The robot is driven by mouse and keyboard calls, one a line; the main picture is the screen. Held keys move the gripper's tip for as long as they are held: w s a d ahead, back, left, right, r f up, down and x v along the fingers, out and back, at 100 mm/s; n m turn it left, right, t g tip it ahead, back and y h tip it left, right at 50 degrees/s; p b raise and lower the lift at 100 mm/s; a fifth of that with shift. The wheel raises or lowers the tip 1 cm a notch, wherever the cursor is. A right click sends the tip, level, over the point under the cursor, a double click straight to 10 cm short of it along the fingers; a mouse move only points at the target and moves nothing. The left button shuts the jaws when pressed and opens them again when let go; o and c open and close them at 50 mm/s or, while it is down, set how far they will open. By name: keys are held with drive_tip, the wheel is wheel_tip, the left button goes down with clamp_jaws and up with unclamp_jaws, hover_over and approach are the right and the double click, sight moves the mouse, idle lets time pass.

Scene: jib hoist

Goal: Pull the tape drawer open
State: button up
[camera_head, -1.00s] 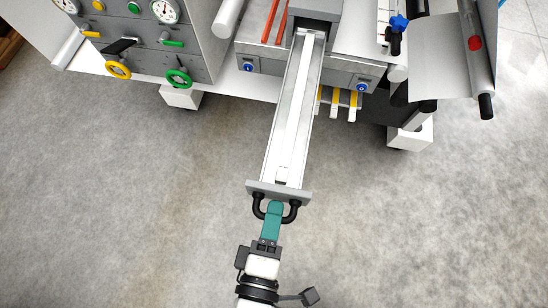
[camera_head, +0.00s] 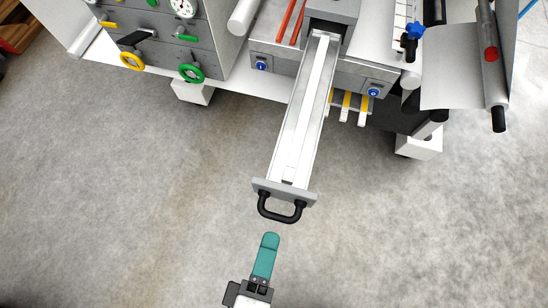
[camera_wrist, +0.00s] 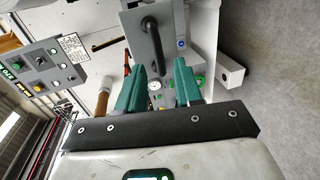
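The tape drawer (camera_head: 303,115) is a long, narrow pale metal tray. It extends far out of the bench toward me. Its grey front plate (camera_head: 285,190) carries a black loop handle (camera_head: 281,215), which also shows in the wrist view (camera_wrist: 153,45). My gripper (camera_head: 270,238) has teal fingers and is just short of the handle, apart from it. In the wrist view its two fingers (camera_wrist: 159,66) stand apart with nothing between them, and the handle is ahead of the gap.
The machine bench (camera_head: 272,50) stands behind the drawer. A grey panel with gauges and a green handwheel (camera_head: 191,73) is at the left. A roller (camera_head: 492,60) and a white foot block (camera_head: 420,142) are at the right. The floor around the drawer is clear.

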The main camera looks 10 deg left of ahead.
drive_tip(key=v, duration=0.5)
idle(0.5)
